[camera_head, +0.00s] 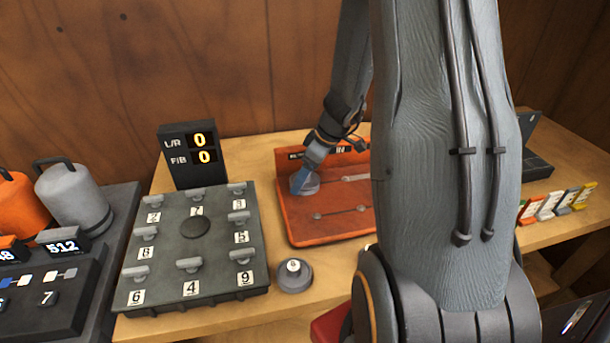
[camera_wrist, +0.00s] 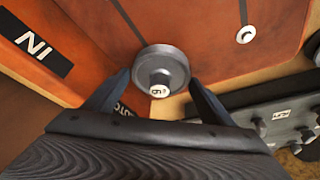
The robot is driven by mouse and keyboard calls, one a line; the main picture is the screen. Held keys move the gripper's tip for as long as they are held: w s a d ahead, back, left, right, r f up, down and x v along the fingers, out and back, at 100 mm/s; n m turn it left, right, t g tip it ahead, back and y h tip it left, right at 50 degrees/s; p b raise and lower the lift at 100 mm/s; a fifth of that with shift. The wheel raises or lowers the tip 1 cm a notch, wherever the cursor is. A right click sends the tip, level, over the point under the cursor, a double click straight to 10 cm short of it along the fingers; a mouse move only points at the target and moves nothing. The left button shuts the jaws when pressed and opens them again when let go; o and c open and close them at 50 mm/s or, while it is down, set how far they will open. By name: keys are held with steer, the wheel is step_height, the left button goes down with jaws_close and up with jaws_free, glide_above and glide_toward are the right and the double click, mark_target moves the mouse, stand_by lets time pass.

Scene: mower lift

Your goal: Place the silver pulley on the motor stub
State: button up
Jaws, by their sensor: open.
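A silver pulley (camera_wrist: 162,62) with a numbered hub sits at the orange-red board (camera_wrist: 210,35), beside partly hidden lettering that appears to read MOTOR. My gripper (camera_wrist: 158,80) is open, with one finger on each side of the pulley. In the head view my gripper (camera_head: 303,182) is at the board's back left, over the grey pulley (camera_head: 309,189). The motor stub itself is hidden, apparently under the pulley. I cannot tell how fully the pulley is seated. A small round metal stub (camera_wrist: 246,34) stands bare on the board in the wrist view.
Another grey round piece with a white numbered top (camera_head: 294,275) stands on the wooden table in front of the board. A dark plate with numbered knobs (camera_head: 195,250) lies left, with a display (camera_head: 190,155) behind it. Colored tags (camera_head: 550,205) stand at right.

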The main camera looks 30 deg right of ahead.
steer(key=shift+r, duration=0.1)
steer(key=shift+r, duration=0.2)
steer(key=b+v, duration=0.1)
steer(key=v, duration=1)
steer(key=s+a+f+m+g+h, duration=0.1)
steer(key=s+a+m, duration=0.2)
steer(key=s+a, duration=0.3)
steer(key=s+a+f+m+h, duration=0.1)
steer(key=s+a+m, duration=0.3)
steer(key=a, duration=0.7)
steer(key=shift+s+a+g+h, duration=0.3)
steer(key=shift+s+g, duration=0.1)
steer(key=shift+s, duration=0.45)
steer(key=shift+f, duration=0.2)
steer(key=shift+f+b, duration=1.15)
steer(key=shift+b, duration=0.05)
